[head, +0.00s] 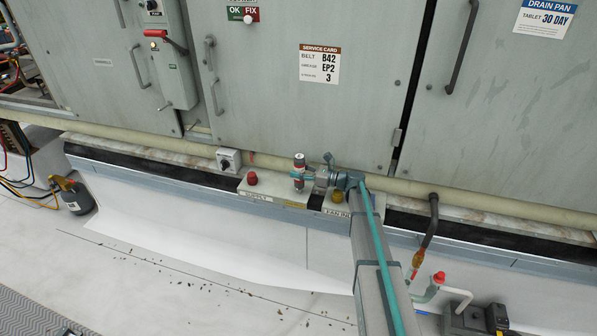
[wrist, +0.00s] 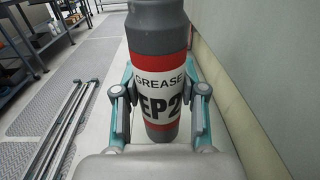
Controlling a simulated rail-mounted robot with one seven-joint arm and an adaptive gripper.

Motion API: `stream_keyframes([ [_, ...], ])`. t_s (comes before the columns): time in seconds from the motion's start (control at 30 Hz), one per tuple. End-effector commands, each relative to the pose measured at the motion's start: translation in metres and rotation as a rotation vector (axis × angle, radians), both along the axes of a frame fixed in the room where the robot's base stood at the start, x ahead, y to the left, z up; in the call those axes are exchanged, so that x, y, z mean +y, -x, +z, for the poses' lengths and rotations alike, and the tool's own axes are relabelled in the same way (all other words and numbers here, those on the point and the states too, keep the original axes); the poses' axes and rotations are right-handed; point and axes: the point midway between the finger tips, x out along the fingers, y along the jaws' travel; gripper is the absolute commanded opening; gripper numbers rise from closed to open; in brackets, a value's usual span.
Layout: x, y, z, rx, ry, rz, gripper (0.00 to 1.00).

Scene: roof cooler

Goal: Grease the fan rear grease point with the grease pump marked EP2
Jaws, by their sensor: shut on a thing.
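The grease pump (head: 299,161) is a dark grey cylinder with red bands and a white label. In the wrist view its label reads GREASE EP2 on the pump (wrist: 161,92), which stands upright between the fingers. My gripper (wrist: 160,98) is shut on it, one finger on each side. In the head view my gripper (head: 303,176) holds it in front of the cabinet's lower edge, above the pale ledge. I cannot identify the fan rear grease point in either view.
A red knob (head: 252,178) and a yellow-brown knob (head: 338,197) sit on the labelled ledge plates. A beige pipe (head: 450,198) runs along the cabinet base. A service card (head: 319,65) reads B42, EP2, 3.

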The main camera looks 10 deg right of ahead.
Motion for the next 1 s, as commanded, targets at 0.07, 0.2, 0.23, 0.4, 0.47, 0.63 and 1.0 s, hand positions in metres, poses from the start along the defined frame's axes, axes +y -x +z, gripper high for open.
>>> stream_keyframes([
  [0.07, 0.000, 0.001, 0.000, 0.003, 0.003, 0.001, 0.00],
  [0.2, 0.000, 0.001, 0.004, 0.003, 0.003, 0.001, 0.00],
  [0.23, 0.000, 0.001, 0.005, 0.003, 0.003, 0.001, 0.00],
  [0.4, 0.000, 0.001, 0.010, 0.003, 0.003, 0.001, 0.00],
  [0.47, 0.000, 0.001, 0.011, 0.002, 0.002, 0.001, 0.00],
  [0.63, 0.000, 0.000, 0.009, 0.002, 0.002, 0.001, 0.00],
  [1.0, 0.000, 0.000, 0.002, 0.002, 0.001, 0.001, 0.00],
])
